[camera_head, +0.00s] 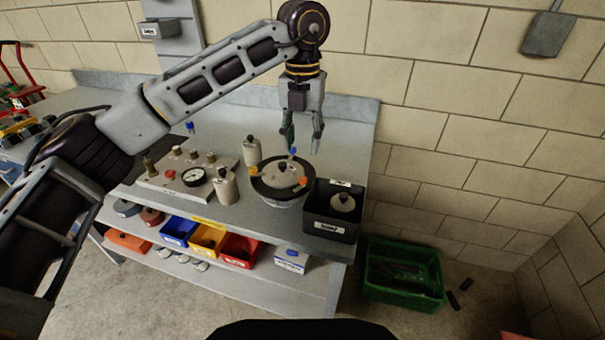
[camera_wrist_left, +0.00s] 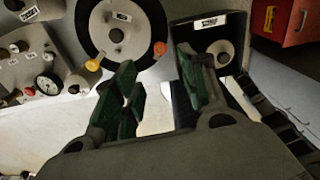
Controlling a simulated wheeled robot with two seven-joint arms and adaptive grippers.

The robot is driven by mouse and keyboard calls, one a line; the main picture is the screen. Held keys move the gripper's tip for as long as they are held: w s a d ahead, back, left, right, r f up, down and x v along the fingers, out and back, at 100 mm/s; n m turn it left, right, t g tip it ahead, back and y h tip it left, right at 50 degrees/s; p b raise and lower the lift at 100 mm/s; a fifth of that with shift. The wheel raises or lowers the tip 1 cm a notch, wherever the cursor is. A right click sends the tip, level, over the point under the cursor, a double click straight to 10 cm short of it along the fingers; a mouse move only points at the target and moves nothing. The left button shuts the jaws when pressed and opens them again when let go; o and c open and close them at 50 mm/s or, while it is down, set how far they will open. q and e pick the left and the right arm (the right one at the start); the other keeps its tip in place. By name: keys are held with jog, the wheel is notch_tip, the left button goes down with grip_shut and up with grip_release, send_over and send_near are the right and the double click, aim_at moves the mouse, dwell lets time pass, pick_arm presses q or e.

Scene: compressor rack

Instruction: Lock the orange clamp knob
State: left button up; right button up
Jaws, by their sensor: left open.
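The orange clamp knob (camera_head: 304,182) sits on the right front rim of a round pot (camera_head: 280,178) with a dark ring and pale lid. The orange knob also shows in the left wrist view (camera_wrist_left: 160,48). A yellow knob (camera_wrist_left: 92,65) is on the pot's left rim, and a blue knob (camera_head: 293,151) is at its back. My left gripper (camera_head: 302,143) points down above the bench, apart from the pot and its knobs. Its green-padded fingers are open and empty; they also show in the wrist view (camera_wrist_left: 164,85). My right gripper is not in view.
A black bin (camera_head: 331,222) holding a pale canister stands close right of the pot. Left of the pot are pale canisters (camera_head: 226,186) and a gauge panel (camera_head: 178,182). Coloured bins (camera_head: 207,240) fill the shelf below. A green crate (camera_head: 403,274) is on the floor.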

aim_at(303, 178)
pick_arm(q)
notch_tip(303, 178, down, 9)
jog(key=shift+r+b, duration=0.15)
jog(key=shift+b, duration=0.2)
jog(key=shift+f, duration=0.8)
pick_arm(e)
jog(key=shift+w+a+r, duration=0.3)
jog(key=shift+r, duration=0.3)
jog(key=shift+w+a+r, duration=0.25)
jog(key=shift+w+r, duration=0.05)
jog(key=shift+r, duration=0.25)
pick_arm(q)
jog(key=shift+c, duration=0.3)
grip_shut()
